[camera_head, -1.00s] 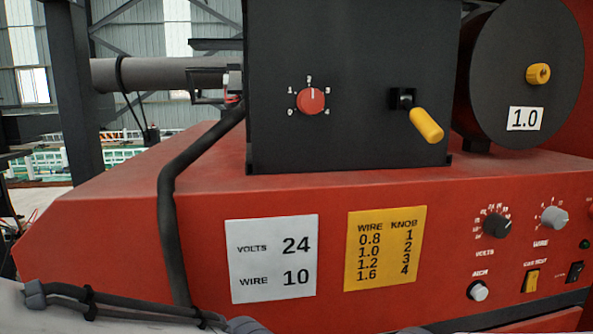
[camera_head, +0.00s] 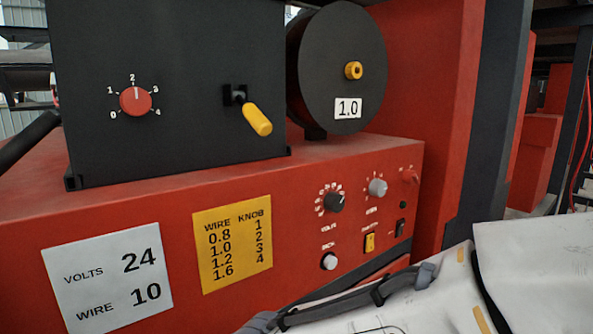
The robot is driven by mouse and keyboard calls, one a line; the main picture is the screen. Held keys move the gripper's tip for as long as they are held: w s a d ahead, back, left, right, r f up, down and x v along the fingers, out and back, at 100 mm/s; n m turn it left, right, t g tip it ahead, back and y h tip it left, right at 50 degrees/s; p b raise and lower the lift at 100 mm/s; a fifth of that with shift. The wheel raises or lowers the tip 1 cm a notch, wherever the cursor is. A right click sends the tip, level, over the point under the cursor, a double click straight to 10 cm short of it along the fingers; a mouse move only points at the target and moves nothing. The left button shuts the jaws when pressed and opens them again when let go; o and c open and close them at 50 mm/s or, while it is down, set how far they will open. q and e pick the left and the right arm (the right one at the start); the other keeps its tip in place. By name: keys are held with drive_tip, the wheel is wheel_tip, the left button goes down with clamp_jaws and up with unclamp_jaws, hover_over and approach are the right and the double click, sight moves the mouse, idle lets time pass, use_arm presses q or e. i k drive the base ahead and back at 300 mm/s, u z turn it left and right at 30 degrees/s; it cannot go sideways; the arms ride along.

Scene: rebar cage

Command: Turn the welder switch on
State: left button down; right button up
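The red welder (camera_head: 280,182) fills the left and middle of the head view. Its front panel is at right of centre. A small black rocker switch (camera_head: 400,228) sits low on the panel's right side; its position is too small to tell. A red rotary knob (camera_head: 411,177) is at the panel's upper right, with a small dark indicator (camera_head: 403,205) below it. A yellow switch (camera_head: 370,242) sits left of the black rocker. I cannot tell from labels which one is the welder switch.
The panel also has a black knob (camera_head: 334,202), a grey knob (camera_head: 377,187) and a white button (camera_head: 329,262). A black wire feeder box (camera_head: 190,60) with a red knob (camera_head: 135,101) and yellow-handled lever (camera_head: 257,119) stands on top, beside a spool (camera_head: 340,60) marked 1.0.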

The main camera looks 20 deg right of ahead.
sight(409, 177)
drive_tip(key=z, duration=1.25)
drive_tip(key=k, duration=0.5)
drive_tip(key=z, duration=1.3)
drive_tip(key=i, duration=1.25)
drive_tip(key=u, duration=1.35)
